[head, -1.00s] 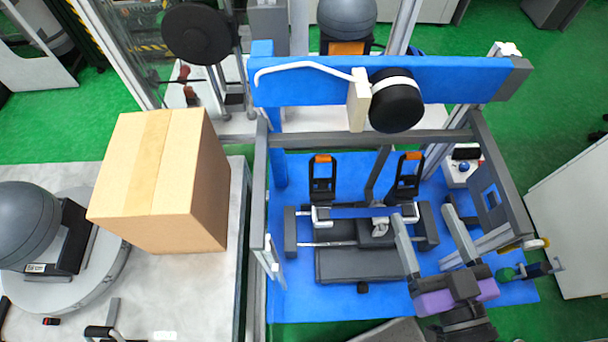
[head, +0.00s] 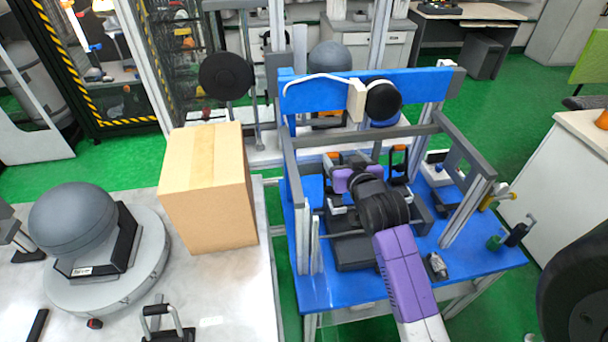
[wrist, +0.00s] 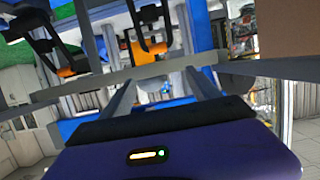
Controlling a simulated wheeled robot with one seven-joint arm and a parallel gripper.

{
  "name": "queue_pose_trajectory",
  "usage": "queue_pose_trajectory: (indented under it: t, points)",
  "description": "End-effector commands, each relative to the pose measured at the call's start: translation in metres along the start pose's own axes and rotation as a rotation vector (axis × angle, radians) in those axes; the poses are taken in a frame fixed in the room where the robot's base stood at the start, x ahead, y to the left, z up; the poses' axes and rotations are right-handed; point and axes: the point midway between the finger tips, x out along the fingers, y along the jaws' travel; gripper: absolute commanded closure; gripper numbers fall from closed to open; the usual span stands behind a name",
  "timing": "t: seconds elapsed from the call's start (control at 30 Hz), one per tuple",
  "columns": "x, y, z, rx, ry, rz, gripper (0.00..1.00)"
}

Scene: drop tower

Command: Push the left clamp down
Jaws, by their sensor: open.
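The left clamp is a black U-shaped handle with an orange grip; it shows in the wrist view (wrist: 148,48), straight beyond my fingers. In the head view, my arm and purple gripper body hide most of it. The right clamp (head: 398,162) is of the same kind and stands upright; in the wrist view it is at upper left (wrist: 64,70). My gripper (wrist: 163,80) is open and empty, its two grey fingers spread and pointing towards the left clamp. A gap seems to remain between fingertips and clamp, but contact is hard to judge.
A grey frame bar (head: 365,136) crosses above the blue base plate (head: 470,262), with a blue beam (head: 430,88) behind. Frame posts stand on both sides of my arm. A cardboard box (head: 208,190) and a grey ball (head: 72,218) occupy the table at left.

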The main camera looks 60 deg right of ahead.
Motion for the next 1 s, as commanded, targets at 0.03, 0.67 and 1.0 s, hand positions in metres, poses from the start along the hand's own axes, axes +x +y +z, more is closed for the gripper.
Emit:
queue_pose_trajectory:
  t: [0.03,0.67,1.0]
  points:
    - [0.0,0.002,0.009,0.002,-0.031,0.005,0.29]
    - [0.062,0.003,0.026,0.013,-0.081,0.011,0.29]
    - [0.077,0.003,0.028,0.012,-0.08,0.011,0.29]
